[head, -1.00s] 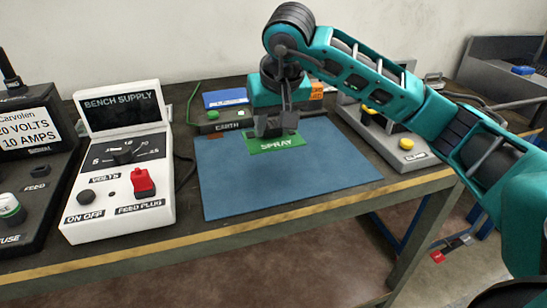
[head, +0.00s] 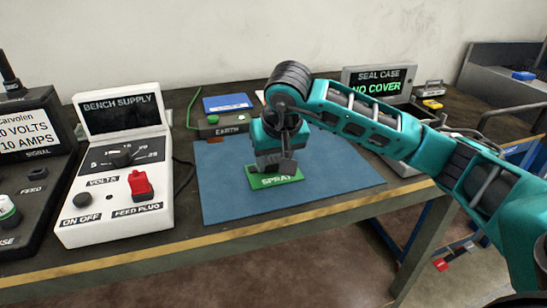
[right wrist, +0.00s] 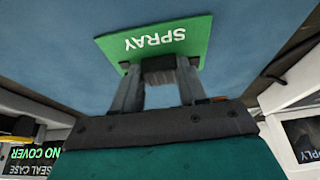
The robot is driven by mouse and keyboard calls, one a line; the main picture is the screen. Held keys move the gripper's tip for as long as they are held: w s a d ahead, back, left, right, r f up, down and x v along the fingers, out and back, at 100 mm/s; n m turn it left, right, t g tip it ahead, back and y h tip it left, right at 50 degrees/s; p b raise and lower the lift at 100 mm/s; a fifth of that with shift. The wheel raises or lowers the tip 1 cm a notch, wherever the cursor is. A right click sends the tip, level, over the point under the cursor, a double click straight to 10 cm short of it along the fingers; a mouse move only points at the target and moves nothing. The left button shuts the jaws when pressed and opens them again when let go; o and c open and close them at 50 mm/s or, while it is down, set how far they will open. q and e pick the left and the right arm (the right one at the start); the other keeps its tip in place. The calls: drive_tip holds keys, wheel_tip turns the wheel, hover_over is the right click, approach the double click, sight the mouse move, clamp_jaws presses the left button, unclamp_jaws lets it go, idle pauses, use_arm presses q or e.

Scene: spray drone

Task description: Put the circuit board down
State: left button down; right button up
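The circuit board (head: 273,181) is a green plate marked SPRAY, low over or on the blue mat (head: 228,200) in the head view. My right gripper (head: 273,166) points down at it from above. In the right wrist view, the circuit board (right wrist: 150,30) lies at the tips of both fingers (right wrist: 158,72), which close on a dark block on its face. Whether the board touches the mat is hard to tell. My left gripper is not in view.
The bench supply (head: 118,170) with a red plug stands left of the mat. The EARTH box (head: 222,124) is behind it. The seal case (head: 380,84), showing NO COVER, stands at the back right. The mat's left and right parts are clear.

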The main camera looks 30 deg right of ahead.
drive_tip(key=o, duration=0.4)
drive_tip(key=shift+o, duration=0.2)
drive_tip(key=shift+r+p, duration=0.3)
drive_tip(key=shift+p, duration=0.05)
drive_tip(key=p+v, duration=0.1)
drive_tip(key=v, duration=1)
drive_tip(key=shift+s+r+p, duration=0.2)
drive_tip(key=shift+r+p, duration=0.1)
drive_tip(key=shift+r, duration=0.05)
